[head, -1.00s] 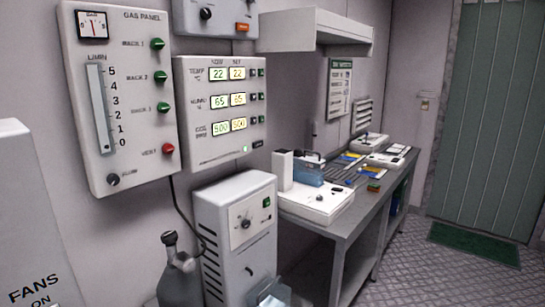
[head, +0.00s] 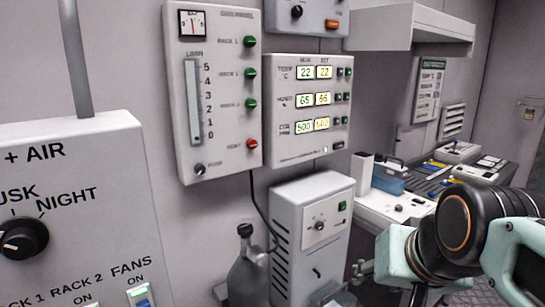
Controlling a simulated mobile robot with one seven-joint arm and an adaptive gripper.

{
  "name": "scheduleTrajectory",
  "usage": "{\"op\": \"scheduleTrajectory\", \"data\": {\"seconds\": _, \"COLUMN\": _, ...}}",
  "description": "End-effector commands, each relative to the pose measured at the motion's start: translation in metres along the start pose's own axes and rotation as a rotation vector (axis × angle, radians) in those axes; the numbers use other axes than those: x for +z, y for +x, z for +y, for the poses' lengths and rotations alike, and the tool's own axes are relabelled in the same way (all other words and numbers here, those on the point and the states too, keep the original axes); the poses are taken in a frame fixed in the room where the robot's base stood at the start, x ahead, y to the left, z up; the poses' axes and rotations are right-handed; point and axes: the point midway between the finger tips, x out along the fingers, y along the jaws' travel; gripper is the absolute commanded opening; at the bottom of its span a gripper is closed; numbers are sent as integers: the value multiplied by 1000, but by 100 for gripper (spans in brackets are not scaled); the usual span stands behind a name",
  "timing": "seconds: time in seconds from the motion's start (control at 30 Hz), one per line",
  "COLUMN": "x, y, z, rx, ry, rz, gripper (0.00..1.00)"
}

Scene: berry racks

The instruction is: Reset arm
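My arm (head: 455,235) shows at the lower right of the head view, with dark joints and pale green links. A small grey metal part at about the left end of the arm may belong to my gripper, but I cannot make out two fingertips. Nothing is seen held. The arm is in front of the bench and hides part of it.
A gas panel (head: 222,150) and a climate display panel (head: 308,150) hang on the wall. A switch panel (head: 60,240) is close at left. A grey cabinet (head: 330,195) and a gas bottle (head: 248,275) stand below. The workbench (head: 415,165) is at right.

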Motion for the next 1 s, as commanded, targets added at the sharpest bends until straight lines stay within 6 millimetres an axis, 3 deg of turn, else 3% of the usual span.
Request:
{"op": "scheduleTrajectory", "data": {"seconds": 0.03, "x": 28, "y": 1, "z": -13, "rx": -1, "ry": -69, "rz": -51, "gripper": 40}}
{"op": "scheduleTrajectory", "data": {"seconds": 0.17, "x": 100, "y": 3, "z": -32, "rx": 11, "ry": -248, "rz": -193, "gripper": 40}}
{"op": "scheduleTrajectory", "data": {"seconds": 0.2, "x": 78, "y": -13, "z": -33, "rx": 8, "ry": -231, "rz": -179, "gripper": 40}}
{"op": "scheduleTrajectory", "data": {"seconds": 0.23, "x": 74, "y": -18, "z": -34, "rx": 7, "ry": -228, "rz": -177, "gripper": 40}}
{"op": "scheduleTrajectory", "data": {"seconds": 0.7, "x": 14, "y": -94, "z": -46, "rx": 6, "ry": -223, "rz": -175, "gripper": 40}}
{"op": "scheduleTrajectory", "data": {"seconds": 1.0, "x": -8, "y": -123, "z": -50, "rx": 6, "ry": -222, "rz": -174, "gripper": 40}}
